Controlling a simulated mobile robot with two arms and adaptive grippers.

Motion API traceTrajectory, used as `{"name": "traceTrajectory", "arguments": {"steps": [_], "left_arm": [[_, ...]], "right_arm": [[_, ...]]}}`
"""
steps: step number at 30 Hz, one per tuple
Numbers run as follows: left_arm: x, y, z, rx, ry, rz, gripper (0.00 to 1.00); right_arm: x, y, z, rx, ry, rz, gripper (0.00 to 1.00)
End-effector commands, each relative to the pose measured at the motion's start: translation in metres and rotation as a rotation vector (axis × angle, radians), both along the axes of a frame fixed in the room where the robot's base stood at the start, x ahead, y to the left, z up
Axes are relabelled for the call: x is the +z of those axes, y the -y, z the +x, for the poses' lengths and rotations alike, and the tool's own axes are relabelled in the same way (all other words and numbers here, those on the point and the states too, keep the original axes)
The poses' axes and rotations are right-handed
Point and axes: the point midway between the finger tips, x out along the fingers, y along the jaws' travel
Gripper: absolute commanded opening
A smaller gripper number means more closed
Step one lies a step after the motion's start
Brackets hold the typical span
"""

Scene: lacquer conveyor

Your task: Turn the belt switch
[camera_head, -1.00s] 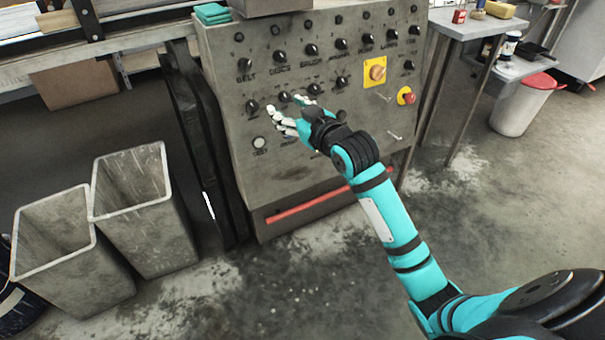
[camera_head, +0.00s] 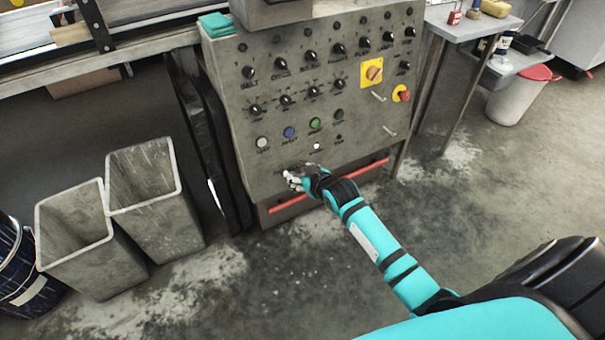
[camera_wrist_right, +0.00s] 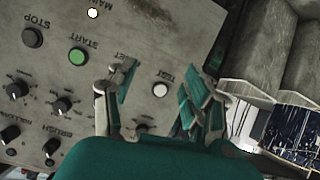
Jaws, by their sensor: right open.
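The belt switch (camera_head: 248,72) is a black knob at the left end of the upper knob row on the grey control panel (camera_head: 225,45), with its label below it. My right gripper (camera_head: 291,179) is low in front of the panel, below the coloured buttons and well below the belt switch. In the wrist view my right gripper (camera_wrist_right: 165,80) is open and empty, its fingers spread either side of a white button (camera_wrist_right: 160,90). Whether the fingers touch the panel is unclear. The left gripper is not in view.
A yellow-backed rotary switch (camera_head: 372,73) and a red emergency button (camera_head: 402,94) are at the panel's right. Several black knobs surround the belt switch. Two grey bins (camera_head: 150,205) stand at left. A side table (camera_head: 470,27) stands at right.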

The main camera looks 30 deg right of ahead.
Motion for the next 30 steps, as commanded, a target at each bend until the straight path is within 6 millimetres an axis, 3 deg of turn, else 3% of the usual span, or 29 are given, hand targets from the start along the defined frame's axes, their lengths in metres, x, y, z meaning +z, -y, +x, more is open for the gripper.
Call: {"name": "traceTrajectory", "arguments": {"steps": [7, 24, 28, 30], "left_arm": [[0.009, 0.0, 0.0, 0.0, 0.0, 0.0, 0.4], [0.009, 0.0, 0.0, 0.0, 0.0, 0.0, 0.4], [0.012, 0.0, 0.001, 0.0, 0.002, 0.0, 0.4], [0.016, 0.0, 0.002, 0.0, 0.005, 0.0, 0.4]], "right_arm": [[-0.016, -0.001, -0.01, -0.005, -0.038, 0.001, 0.52], [-0.019, -0.001, -0.012, -0.005, -0.045, 0.001, 0.52], [-0.039, -0.012, -0.039, 0.003, -0.116, 0.001, 0.52], [-0.06, -0.023, -0.071, 0.008, -0.194, 0.002, 0.52]]}}
